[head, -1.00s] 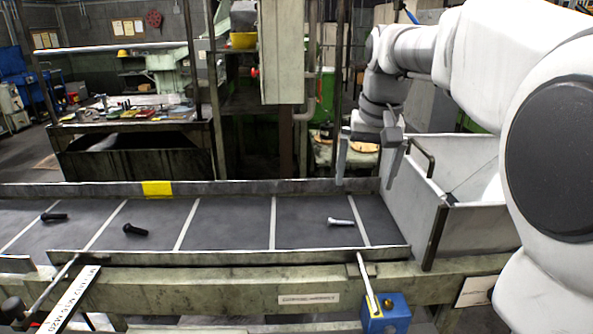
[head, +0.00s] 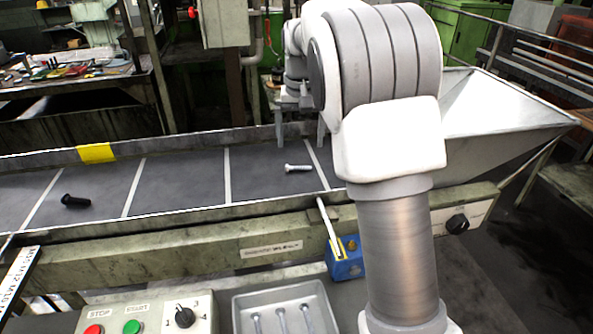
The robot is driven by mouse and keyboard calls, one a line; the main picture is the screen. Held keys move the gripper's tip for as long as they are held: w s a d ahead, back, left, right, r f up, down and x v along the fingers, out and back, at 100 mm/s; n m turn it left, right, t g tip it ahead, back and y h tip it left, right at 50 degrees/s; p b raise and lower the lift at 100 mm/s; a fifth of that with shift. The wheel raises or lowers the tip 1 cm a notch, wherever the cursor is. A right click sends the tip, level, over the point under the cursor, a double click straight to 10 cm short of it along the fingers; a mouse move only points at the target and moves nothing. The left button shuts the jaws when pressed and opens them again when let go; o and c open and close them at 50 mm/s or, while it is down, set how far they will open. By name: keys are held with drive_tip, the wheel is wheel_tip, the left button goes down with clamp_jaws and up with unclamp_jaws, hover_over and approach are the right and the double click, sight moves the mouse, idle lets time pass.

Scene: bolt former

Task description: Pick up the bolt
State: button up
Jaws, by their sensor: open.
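A silver bolt (head: 298,168) lies on the dark conveyor belt (head: 180,180), near its right part, with its head to the left. A black bolt (head: 75,201) lies on the belt farther left. My gripper (head: 300,138) is above the far side of the belt, behind and above the silver bolt. Its two fingers point down, apart, with nothing between them. My own arm hides the right end of the belt and part of the gripper's body.
A metal hopper (head: 505,100) stands at the right. A grey tray (head: 262,296) with several silver bolts is at the front, beside a button panel (head: 150,323). A blue box (head: 346,262) sits below the near rail. Low rails edge the belt.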

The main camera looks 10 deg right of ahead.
sight(299, 166)
drive_tip(key=f, duration=0.5)
drive_tip(key=w+f, duration=0.1)
drive_tip(key=f, duration=0.1)
drive_tip(key=shift+f, duration=0.3)
drive_tip(key=c, duration=1.3)
drive_tip(key=shift+r, duration=0.15)
